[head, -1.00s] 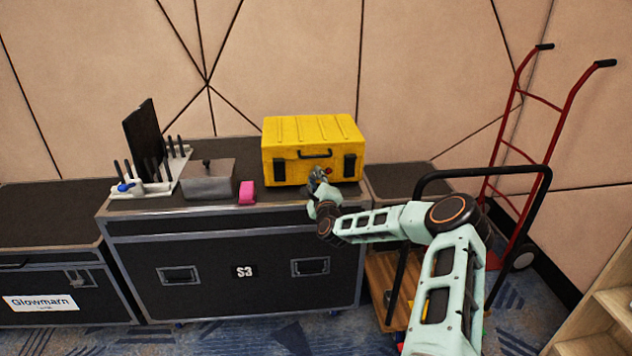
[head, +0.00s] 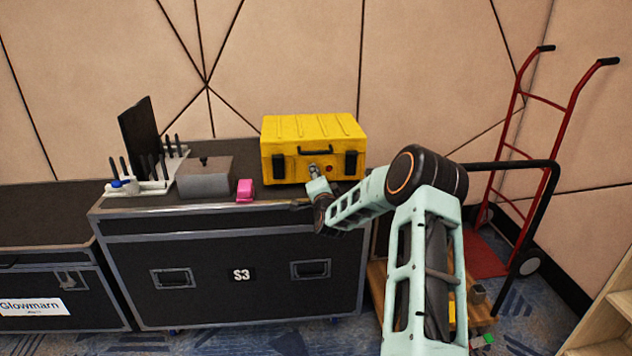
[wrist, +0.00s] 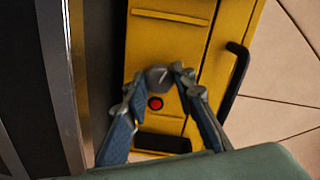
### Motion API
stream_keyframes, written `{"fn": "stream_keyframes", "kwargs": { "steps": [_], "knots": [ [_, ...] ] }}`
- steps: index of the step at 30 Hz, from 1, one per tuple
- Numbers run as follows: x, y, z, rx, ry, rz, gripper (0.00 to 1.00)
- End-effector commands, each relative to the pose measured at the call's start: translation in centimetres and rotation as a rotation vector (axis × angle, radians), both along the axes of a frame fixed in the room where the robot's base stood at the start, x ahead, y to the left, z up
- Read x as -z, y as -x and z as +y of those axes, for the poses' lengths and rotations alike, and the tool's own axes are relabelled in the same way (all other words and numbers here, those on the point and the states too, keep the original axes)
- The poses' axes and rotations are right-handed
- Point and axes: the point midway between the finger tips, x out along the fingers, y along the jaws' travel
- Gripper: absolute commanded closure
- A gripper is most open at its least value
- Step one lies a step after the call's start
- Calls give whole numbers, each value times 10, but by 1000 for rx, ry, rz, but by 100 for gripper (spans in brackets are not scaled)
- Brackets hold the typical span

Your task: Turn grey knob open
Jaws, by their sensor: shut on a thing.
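A yellow hard case (head: 290,124) with black latches and a black handle stands on the black S3 flight case. The grey knob (wrist: 156,74) shows on its front in the wrist view, beside a round red button (wrist: 155,103). My gripper (wrist: 159,80) has its two fingers on either side of the knob and is shut on it. The knob has a light mark on its face. In the head view my gripper (head: 314,172) is at the front of the yellow case, and it hides most of the knob there. The red button (head: 329,168) shows just right of it.
On the S3 flight case (head: 240,235) are a pink object (head: 245,189), a grey box (head: 204,180) and a white rack (head: 150,186) with black tools. A cart with a black handle (head: 546,200) and a red hand truck (head: 560,125) stand right.

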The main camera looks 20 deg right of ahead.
Motion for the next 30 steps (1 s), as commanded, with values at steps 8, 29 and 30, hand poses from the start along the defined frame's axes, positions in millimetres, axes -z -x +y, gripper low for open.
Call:
{"fn": "stream_keyframes", "kwargs": {
  "steps": [8, 29, 30],
  "knots": [
    [2, 0, 0, 0, 209, 57, 100],
    [0, 0, 0, 1, 374, 106, 100],
    [0, 0, 0, 1, 373, 106, 100]
  ]
}}
